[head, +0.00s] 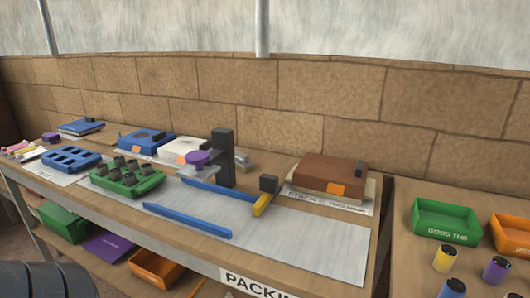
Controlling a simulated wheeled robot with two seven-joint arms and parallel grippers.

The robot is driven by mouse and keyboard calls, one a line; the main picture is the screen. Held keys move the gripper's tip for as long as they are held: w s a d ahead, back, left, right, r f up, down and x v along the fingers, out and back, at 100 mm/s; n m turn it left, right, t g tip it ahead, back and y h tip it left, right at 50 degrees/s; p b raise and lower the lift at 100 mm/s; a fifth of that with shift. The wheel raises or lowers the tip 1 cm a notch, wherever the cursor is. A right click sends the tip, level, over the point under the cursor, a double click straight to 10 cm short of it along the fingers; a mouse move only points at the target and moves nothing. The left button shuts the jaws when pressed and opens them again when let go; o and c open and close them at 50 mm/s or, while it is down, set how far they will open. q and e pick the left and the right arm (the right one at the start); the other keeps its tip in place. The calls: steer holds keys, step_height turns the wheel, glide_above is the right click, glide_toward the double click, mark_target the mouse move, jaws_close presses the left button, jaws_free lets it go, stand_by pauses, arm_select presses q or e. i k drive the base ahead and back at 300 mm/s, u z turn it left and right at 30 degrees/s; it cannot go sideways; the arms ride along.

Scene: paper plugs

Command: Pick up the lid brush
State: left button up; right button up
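A small brush-like tool with a yellow handle and a dark block head (265,195) lies on the workbench, right of centre. It looks like the lid brush, though I see no label on it. Its handle points toward the front of the bench and its head is at the back. It lies just left of the stack of brown boards and right of a dark upright press. Neither of my grippers is in view.
The workbench (330,255) has a pale mat with a loose blue bar (187,220). A green tub (447,221) and several cylinders are at right.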

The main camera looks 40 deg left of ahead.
mark_target(243, 163)
steer(key=i, duration=0.15)
steer(key=z, duration=1.9)
steer(key=k, duration=2.7)
steer(key=u, duration=1)
